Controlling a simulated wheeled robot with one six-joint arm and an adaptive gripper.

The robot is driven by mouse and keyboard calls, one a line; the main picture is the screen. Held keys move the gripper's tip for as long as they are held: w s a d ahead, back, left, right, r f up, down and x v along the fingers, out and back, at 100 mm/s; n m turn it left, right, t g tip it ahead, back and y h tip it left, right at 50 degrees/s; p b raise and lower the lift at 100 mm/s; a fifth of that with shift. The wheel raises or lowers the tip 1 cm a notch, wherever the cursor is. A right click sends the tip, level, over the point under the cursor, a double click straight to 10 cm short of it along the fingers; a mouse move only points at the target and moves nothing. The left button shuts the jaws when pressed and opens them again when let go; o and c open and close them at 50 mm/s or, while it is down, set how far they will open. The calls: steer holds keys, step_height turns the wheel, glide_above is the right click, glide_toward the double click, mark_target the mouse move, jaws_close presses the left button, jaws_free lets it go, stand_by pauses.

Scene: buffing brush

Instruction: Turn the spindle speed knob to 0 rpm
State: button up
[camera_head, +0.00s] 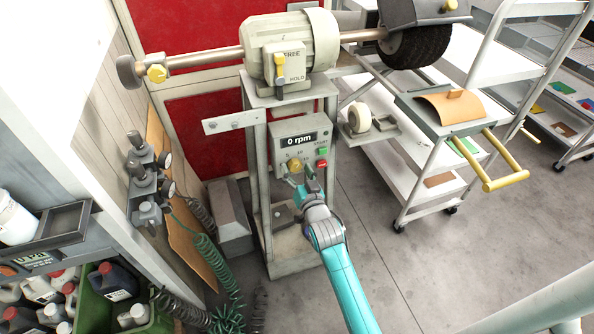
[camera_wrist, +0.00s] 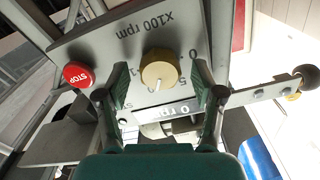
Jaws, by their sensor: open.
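The spindle speed knob (camera_wrist: 160,72) is a round tan knob on the grey control panel (camera_wrist: 90,50). In the wrist view its white pointer line points down and slightly left, away from the printed 0 at its right; the dial print is upside down there. The knob also shows in the head view (camera_head: 295,165), with my gripper (camera_head: 300,184) just below it. In the wrist view my gripper (camera_wrist: 158,90) is open, one finger on each side of the knob, with visible gaps. The display (camera_head: 299,139) reads 0 rpm. Contact cannot be told.
The red stop button (camera_wrist: 78,75) is close to my left finger in the wrist view. The green start button (camera_head: 322,152) is on the panel's right. The motor (camera_head: 310,45) and its shaft are above. A white cart (camera_head: 440,160) stands at right; floor between is clear.

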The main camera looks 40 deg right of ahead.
steer(key=c, duration=1.1)
steer(key=shift+c, duration=0.2)
steer(key=shift+n, duration=0.4)
steer(key=n, duration=0.4)
steer(key=shift+n, duration=0.3)
steer(key=n, duration=1.2)
steer(key=shift+n, duration=0.4)
steer(key=n, duration=0.5)
steer(key=shift+n, duration=0.3)
